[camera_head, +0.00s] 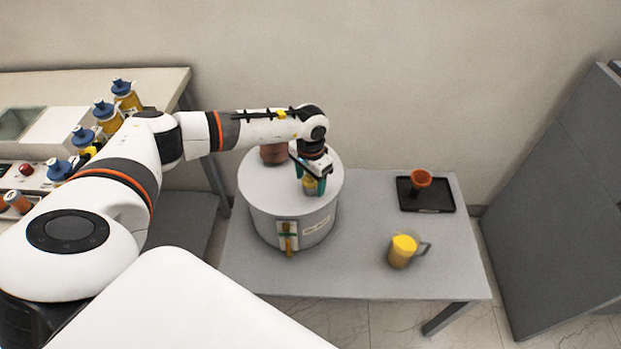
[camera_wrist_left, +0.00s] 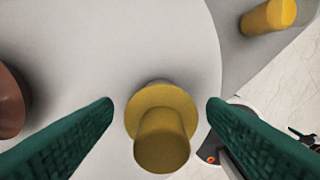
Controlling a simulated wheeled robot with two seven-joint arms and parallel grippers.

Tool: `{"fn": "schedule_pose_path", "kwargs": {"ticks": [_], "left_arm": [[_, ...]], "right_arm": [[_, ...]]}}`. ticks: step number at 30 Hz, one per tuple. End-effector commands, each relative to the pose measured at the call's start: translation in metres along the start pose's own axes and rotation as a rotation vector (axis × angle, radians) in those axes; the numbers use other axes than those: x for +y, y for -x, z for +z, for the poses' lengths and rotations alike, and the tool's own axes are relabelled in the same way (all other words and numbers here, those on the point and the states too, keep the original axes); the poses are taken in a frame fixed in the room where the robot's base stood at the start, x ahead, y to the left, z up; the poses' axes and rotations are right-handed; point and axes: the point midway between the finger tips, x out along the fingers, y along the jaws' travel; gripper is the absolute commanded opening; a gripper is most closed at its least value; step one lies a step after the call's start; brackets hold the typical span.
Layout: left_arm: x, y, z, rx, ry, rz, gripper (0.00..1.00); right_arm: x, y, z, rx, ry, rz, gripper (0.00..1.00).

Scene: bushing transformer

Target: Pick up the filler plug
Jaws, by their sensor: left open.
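The yellow filler plug (camera_head: 309,187) stands on the top of the round grey-white transformer tank (camera_head: 262,188). In the left wrist view the plug (camera_wrist_left: 161,140) has a wide round collar and a narrower cylindrical top. My left gripper (camera_head: 311,181) comes down over the plug from above. Its green fingers are apart, one on each side of the plug, with a visible gap on both sides in the left wrist view (camera_wrist_left: 160,105). In the head view the wrist and fingers partly hide the plug. My right gripper is not in view.
A brown bushing (camera_head: 274,154) stands on the tank behind the gripper. To the right on the grey table (camera_head: 350,270) are a jug of yellow liquid (camera_head: 402,251) and a black tray (camera_head: 436,199) holding an orange-brown cup (camera_head: 421,179). Blue-capped bottles (camera_head: 126,96) stand on the left bench.

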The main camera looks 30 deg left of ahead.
Motion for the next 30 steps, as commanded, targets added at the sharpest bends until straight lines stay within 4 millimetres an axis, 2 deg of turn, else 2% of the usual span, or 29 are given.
{"fn": "schedule_pose_path", "kwargs": {"ticks": [8,15,17,25,30], "left_arm": [[0.000,-0.003,0.000,-0.001,-0.001,0.000,0.65],[0.000,-0.003,0.000,-0.001,-0.001,0.000,0.26],[0.000,-0.003,0.000,-0.001,-0.001,0.000,0.19],[0.000,0.001,0.001,-0.002,0.000,0.000,0.18],[0.000,0.025,0.001,-0.005,-0.002,0.000,0.18]], "right_arm": [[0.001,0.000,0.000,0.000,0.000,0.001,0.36],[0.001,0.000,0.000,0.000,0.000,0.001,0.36],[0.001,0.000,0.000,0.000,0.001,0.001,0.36],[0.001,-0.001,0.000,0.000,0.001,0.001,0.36],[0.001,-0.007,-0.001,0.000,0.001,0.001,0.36]]}}
